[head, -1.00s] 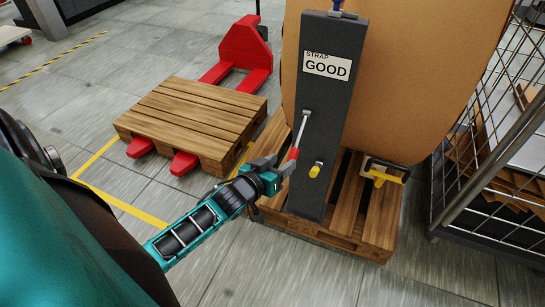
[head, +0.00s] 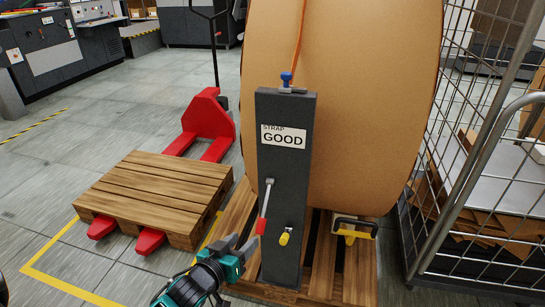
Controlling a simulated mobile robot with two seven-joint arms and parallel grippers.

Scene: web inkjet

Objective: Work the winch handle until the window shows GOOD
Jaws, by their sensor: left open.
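The dark winch post (head: 282,220) stands upright on a wooden pallet in front of a large brown roll. Its white window (head: 284,137) reads STRAP GOOD. The winch handle (head: 266,207) is a metal lever with a red grip, hanging down from its pivot on the post's front. My left gripper (head: 248,245) is open beside the lower end of the red grip, on its left; I cannot tell whether it touches it. My right gripper is not in view.
A yellow knob (head: 284,238) sits low on the post. An orange strap (head: 299,45) runs up from the blue piece on top. A red pallet truck (head: 208,125) carries a wooden pallet (head: 160,190) at left. A wire cage (head: 480,170) stands at right.

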